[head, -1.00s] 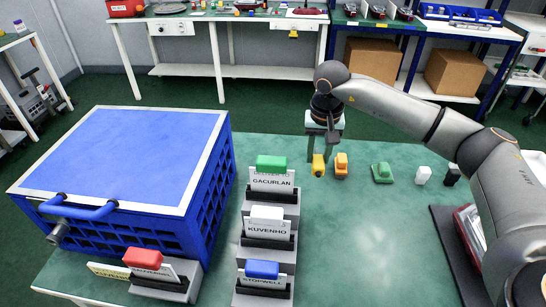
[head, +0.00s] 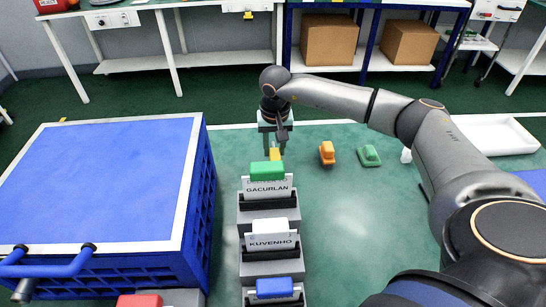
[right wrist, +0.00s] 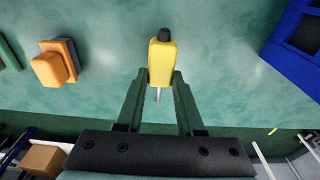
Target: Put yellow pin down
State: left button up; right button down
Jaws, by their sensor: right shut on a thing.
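The yellow pin (head: 275,154) is between the fingers of my right gripper (head: 274,146), just behind the green-topped card holder in the head view. In the right wrist view the yellow pin (right wrist: 162,64) has a dark end and sits between the fingertips of my right gripper (right wrist: 163,82). The gripper points down at the green table (head: 335,215). I cannot tell whether the pin touches the table. In the head view the green block partly hides its lower part. My left gripper is not in view.
An orange pin (head: 327,153) and a green pin (head: 369,156) stand to the right. Card holders with green (head: 266,171), white (head: 270,226) and blue (head: 274,288) blocks form a column in front. A big blue crate (head: 110,180) fills the left. Table between is clear.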

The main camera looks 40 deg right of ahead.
aim_at(274, 151)
jog(key=shift+f, duration=1.8)
jog(key=shift+f, duration=0.1)
jog(key=c, duration=0.5)
grip_release()
jog(key=shift+c, duration=0.2)
jog(key=r, duration=0.8)
jog(key=s+r, duration=0.1)
jog(key=r, duration=0.3)
jog(key=shift+s+a+r+p, duration=0.1)
jog(key=shift+a+p, duration=0.25)
jog(key=shift+p, duration=0.05)
